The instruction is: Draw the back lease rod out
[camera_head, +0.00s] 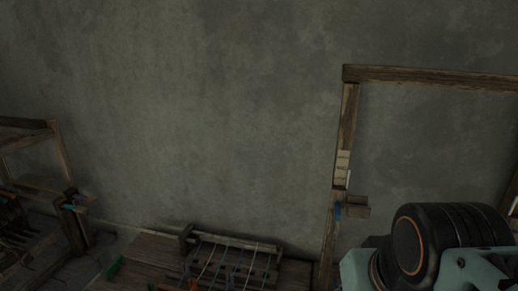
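A tall wooden frame, likely part of the handloom (348,115), stands at the right against the wall. Its top beam runs out past the right edge. I cannot pick out the back lease rod in this view. A low wooden frame with several pale cords (235,262) across it sits at the bottom centre, cut by the lower edge. My gripper is not in view. A dark rounded joint and pale green links of my own arm fill the lower right and hide the lower part of the tall frame.
Another wooden structure (58,150) with dark parts stands at the left edge. A wooden block (355,207) juts from the tall frame's post beside a small blue piece. A green item (114,268) lies at bottom left of centre. The grey wall between is bare.

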